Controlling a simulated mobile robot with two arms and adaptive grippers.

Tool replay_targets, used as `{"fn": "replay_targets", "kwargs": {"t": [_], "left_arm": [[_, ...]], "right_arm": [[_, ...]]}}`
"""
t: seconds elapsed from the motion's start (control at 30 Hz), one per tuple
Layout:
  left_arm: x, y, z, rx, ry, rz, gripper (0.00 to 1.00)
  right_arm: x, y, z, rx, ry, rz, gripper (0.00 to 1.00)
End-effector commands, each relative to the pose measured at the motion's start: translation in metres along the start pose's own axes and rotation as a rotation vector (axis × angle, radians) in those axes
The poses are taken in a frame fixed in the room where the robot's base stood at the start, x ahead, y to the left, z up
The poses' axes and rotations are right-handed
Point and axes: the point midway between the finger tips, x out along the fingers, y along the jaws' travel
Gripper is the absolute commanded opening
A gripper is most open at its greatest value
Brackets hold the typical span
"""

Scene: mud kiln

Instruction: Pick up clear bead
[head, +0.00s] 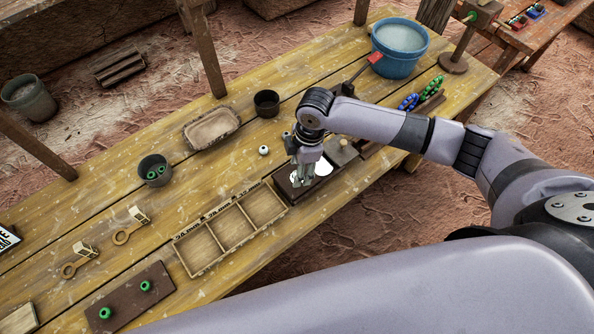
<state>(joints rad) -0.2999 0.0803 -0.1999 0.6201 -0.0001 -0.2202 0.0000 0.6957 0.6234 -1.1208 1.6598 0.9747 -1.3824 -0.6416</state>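A small pale bead (264,150) with a dark spot lies on the yellow wooden table (235,165), left of my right gripper. I cannot tell whether it is clear or white. My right gripper (303,177) points down over a dark brown tray or board (287,189) with a bright white patch (323,169). The gripper hides part of this board. Its fingers look close together, but I cannot tell whether they are shut or hold anything. No other bead that looks clear can be made out. My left gripper is not in view.
A three-compartment wooden tray (237,221) with size labels sits left of the gripper. Around it are a cup of green beads (154,171), a dark cup (267,103), a shallow dish (211,127), a board with green beads (129,300) and a blue bucket (397,62).

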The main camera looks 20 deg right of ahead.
Motion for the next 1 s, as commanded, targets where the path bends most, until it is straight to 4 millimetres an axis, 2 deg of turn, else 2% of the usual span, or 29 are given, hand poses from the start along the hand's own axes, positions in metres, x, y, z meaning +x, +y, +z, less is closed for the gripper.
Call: {"fn": "replay_targets", "kwargs": {"t": [0.17,0.4,1.0], "left_arm": [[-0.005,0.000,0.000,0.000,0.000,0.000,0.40],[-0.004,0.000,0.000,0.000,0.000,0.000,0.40],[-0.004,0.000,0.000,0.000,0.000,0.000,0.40]], "right_arm": [[0.017,0.000,0.000,0.002,0.001,0.000,0.47],[0.019,0.000,0.000,0.000,0.000,0.001,0.46],[0.018,0.000,0.000,0.001,0.000,0.001,0.06]]}}
